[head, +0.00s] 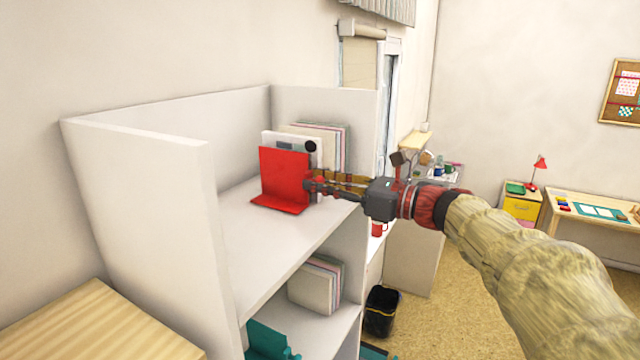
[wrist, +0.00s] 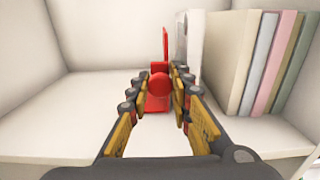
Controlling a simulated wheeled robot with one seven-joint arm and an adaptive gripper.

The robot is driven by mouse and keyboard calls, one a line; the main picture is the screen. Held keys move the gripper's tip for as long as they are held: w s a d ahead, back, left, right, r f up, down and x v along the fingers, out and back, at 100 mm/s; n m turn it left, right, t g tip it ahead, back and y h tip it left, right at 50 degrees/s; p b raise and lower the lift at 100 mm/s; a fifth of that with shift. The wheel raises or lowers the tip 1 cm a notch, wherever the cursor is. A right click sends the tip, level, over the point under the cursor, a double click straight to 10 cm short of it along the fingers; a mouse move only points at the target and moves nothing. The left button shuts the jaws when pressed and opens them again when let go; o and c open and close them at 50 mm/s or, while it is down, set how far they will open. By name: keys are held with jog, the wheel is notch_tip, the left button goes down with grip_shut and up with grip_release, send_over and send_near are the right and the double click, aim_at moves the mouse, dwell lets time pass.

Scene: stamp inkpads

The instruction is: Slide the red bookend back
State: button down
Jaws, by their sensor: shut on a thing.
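The red bookend (head: 284,174) stands upright on the white top shelf, its foot flat on the board, left of a row of upright books. In the wrist view the bookend (wrist: 165,48) shows its plate nearly edge-on, with a round red knob (wrist: 159,84) low at its front. My gripper (head: 309,182) reaches in from the right at the bookend's front edge. In the wrist view its fingers (wrist: 160,88) lie on both sides of the knob, shut on it. The fingers hide part of the bookend's foot.
The books (head: 324,141) stand right of the bookend, with a white binder (wrist: 188,42) nearest its plate. The shelf (head: 235,225) left of the bookend is bare up to the side wall (head: 155,180). More books (head: 316,285) and a teal bookend (head: 268,342) are on the shelf below.

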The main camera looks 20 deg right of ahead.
jog(key=s+a+b, duration=0.1)
jog(key=s+a, duration=0.3)
jog(key=shift+s+a, duration=0.2)
dwell(0.3)
jog(key=c, duration=1.9)
grip_release()
jog(key=v, duration=1.2)
